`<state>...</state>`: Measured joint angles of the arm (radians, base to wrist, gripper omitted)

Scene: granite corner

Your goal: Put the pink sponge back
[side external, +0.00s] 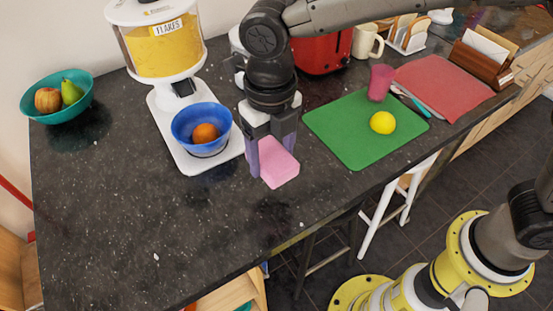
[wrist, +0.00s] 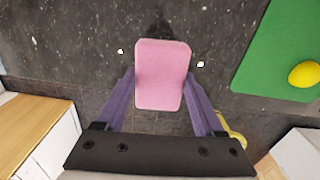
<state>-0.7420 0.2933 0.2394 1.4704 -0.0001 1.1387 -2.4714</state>
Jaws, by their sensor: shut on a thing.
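The pink sponge (side external: 279,168) is a rounded block over the dark granite counter, right of the blue bowl. In the wrist view the sponge (wrist: 162,74) sits between my two purple fingers. My gripper (side external: 270,160) is shut on the sponge, its fingers pointing down. In the wrist view my gripper (wrist: 160,92) has a finger against each long side of the sponge. I cannot tell whether the sponge touches the counter or is slightly above it.
A blue bowl (side external: 190,131) with an orange (side external: 205,133) stands on the flakes dispenser's (side external: 165,45) white base at left. A green mat (side external: 340,125) with a lemon (side external: 383,123) and pink cup (side external: 380,82) lies right.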

